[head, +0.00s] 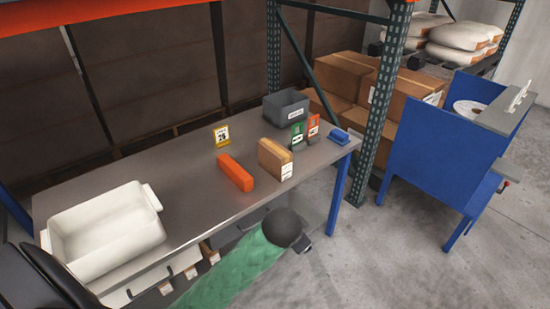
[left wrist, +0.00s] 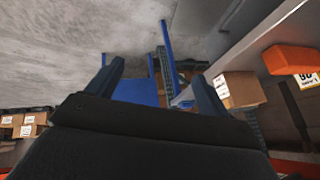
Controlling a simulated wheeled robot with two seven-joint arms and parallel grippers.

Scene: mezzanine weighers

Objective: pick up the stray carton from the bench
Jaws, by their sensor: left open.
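The carton (head: 272,159) is a small brown box with white labels, standing upright on the grey bench (head: 190,180) near its front edge. It also shows in the left wrist view (left wrist: 240,89), to the right of the fingers. My left gripper (head: 305,245) is mostly hidden behind my green arm in the head view, in front of the bench edge and nearer than the carton. In the left wrist view my left gripper (left wrist: 158,75) is open, with nothing between its fingers, and apart from the carton. My right gripper is out of view.
An orange block (head: 235,173) lies left of the carton, with a yellow sign (head: 221,136) behind it. A grey bin (head: 286,107), green card (head: 297,135) and blue item (head: 339,136) stand farther right. A white tub (head: 150,232) fills the left end. A rack post (head: 385,100) rises behind.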

